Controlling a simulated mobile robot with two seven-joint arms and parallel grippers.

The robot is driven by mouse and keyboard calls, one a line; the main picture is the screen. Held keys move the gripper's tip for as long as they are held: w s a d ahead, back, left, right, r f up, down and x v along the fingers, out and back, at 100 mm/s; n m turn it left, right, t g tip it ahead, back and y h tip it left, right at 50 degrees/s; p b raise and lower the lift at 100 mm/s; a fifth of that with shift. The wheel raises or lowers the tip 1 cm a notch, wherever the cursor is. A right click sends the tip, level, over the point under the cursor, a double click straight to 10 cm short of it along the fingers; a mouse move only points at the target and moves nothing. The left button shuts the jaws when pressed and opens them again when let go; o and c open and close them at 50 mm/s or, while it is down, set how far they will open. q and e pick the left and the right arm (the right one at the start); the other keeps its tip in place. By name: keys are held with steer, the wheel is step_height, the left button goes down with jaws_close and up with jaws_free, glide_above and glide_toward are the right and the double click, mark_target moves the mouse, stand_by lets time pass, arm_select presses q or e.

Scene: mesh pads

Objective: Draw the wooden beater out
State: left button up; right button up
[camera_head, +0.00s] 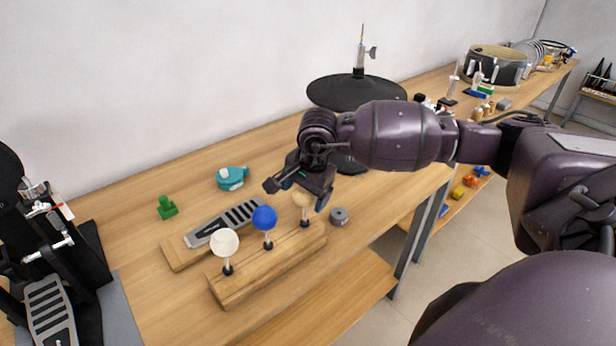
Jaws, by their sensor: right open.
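A wooden block rack (262,274) lies near the table's front edge and holds beaters upright in a row. The wooden beater (302,197), with a pale tan round head, stands at the rack's right end. A blue-headed beater (265,218) stands in the middle and a white-headed one (224,242) at the left end. My right gripper (297,193) is open and points down at the wooden beater's head, with fingers to either side of it in the picture. The gripper partly hides the head's top; I cannot tell whether they touch. My left gripper is out of view.
A grey pedal plate on a wooden board (182,258) lies just behind the rack. A grey round weight (339,216) sits right of it. A teal object (231,178) and a green piece (167,208) lie behind. A black cymbal (335,92) stands beyond my arm.

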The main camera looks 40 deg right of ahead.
steer(key=shift+w+f, duration=0.2)
steer(key=shift+f, duration=0.8)
steer(key=shift+c, duration=0.3)
steer(key=c, duration=1)
steer(key=shift+r, duration=0.1)
steer(key=shift+r, duration=0.1)
steer(key=shift+r+p, duration=0.8)
steer(key=shift+r, duration=1.5)
